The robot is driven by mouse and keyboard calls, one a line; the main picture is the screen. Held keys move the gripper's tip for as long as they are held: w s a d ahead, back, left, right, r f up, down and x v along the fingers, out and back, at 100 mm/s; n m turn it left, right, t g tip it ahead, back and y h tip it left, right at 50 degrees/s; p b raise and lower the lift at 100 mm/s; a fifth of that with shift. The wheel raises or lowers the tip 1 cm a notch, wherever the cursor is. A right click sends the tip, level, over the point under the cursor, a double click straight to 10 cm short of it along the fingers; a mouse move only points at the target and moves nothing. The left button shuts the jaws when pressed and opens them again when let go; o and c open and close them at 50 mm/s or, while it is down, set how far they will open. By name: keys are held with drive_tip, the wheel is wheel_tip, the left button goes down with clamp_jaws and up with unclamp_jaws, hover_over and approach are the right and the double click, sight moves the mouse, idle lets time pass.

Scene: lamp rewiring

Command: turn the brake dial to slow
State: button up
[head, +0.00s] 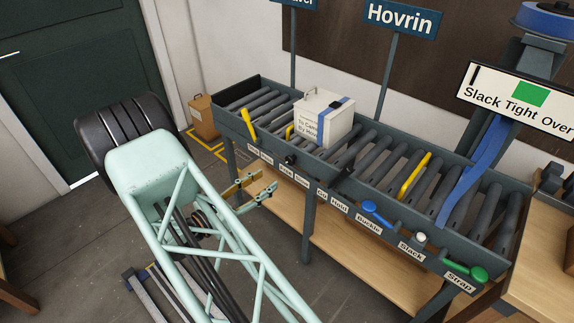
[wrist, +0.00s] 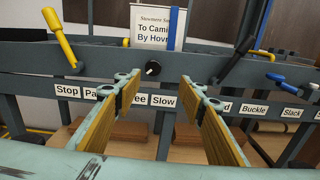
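The brake dial is a small round black knob (wrist: 152,68) on the front rail of the roller conveyor. It sits above the gap between the Free label and the Slow label (wrist: 163,101). A small pale mark shows on its face, too small to tell where it points. In the head view the knob (head: 290,159) is below the white box. My gripper (wrist: 158,82) is open and empty, with yellow-padded fingers spread either side of the knob in the wrist view. In the head view my gripper (head: 258,188) is in front of the rail, apart from the dial.
A yellow lever (wrist: 59,38) stands left of the dial and a black lever (wrist: 234,58) right of it. A white strapped box (head: 325,119) rests on the rollers. Blue handle (head: 377,212), white knob (head: 421,238) and green handle (head: 465,273) lie farther right along the rail.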

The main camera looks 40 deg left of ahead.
sight(289, 162)
drive_tip(key=shift+s+a+f+n+y, duration=0.3)
drive_tip(key=shift+s+a+f+y, duration=0.1)
drive_tip(key=shift+s+a+y, duration=0.15)
drive_tip(key=shift+w, duration=0.15)
drive_tip(key=shift+w+d+b, duration=0.15)
drive_tip(key=shift+w+b, duration=0.2)
drive_tip(key=shift+w, duration=1.9)
drive_tip(key=shift+w+d+b, duration=0.15)
drive_tip(key=shift+w+b, duration=0.25)
drive_tip(key=shift+w, duration=1.85)
drive_tip(key=shift+w+d+b, duration=0.15)
drive_tip(key=shift+w+b, duration=0.2)
drive_tip(key=shift+w, duration=1.9)
drive_tip(key=c, duration=0.8)
drive_tip(key=shift+c, duration=0.2)
